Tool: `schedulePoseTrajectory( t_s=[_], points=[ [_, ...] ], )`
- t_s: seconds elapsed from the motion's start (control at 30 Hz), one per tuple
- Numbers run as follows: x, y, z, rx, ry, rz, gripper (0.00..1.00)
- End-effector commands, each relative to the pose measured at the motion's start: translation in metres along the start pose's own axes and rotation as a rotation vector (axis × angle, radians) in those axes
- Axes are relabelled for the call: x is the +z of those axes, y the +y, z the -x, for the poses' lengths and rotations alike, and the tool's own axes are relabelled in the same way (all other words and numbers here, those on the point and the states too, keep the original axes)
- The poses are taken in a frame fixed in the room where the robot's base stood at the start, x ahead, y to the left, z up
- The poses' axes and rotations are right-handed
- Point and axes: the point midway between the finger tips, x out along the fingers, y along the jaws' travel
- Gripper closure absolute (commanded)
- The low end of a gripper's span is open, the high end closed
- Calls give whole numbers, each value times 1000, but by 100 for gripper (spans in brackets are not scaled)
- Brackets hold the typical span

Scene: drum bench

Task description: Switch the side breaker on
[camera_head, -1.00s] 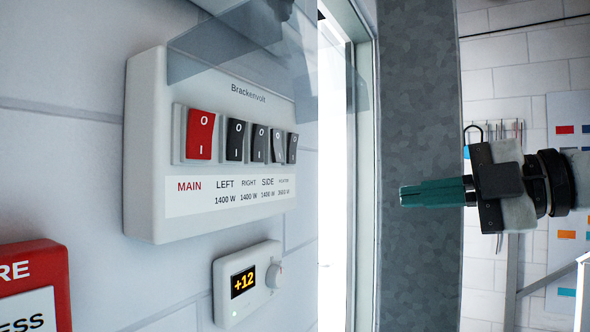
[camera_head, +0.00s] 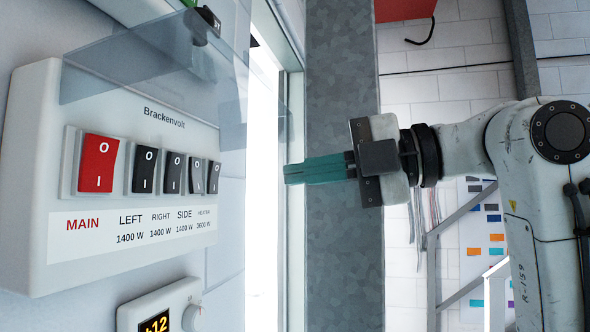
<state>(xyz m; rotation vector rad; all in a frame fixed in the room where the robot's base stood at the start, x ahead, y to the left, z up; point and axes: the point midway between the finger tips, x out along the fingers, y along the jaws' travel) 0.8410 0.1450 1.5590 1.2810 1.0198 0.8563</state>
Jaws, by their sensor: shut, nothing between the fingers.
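The breaker panel (camera_head: 35,150) hangs on the wall at the left, labelled Brackenvolt. It has a red MAIN rocker (camera_head: 98,163) and dark rockers for LEFT (camera_head: 145,169), RIGHT (camera_head: 173,172), SIDE (camera_head: 196,175) and HEATER (camera_head: 213,177). The side breaker is seen at a steep slant; I cannot tell its position surely. My gripper (camera_head: 287,173) has teal fingers, shut and empty, pointing left. In the picture it is right of the switches, at about their height, with a gap between.
A clear smoky cover (camera_head: 150,55) is raised over the panel's top. A thermostat (camera_head: 160,310) with a knob is mounted below. A bright opening (camera_head: 265,230) and a grey metal column (camera_head: 340,260) stand behind my gripper. A red object (camera_head: 403,8) shows at the top.

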Motion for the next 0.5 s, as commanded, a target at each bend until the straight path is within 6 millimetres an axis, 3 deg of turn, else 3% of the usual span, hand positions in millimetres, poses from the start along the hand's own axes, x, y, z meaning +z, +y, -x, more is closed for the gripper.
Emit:
schedulePoseTrajectory(
  t_s=[0.3, 0.5],
  points=[
    [-1, 3, -64, -2, 4, -2, 100],
    [-1, 3, -96, -1, 3, -2, 100]
  ],
)
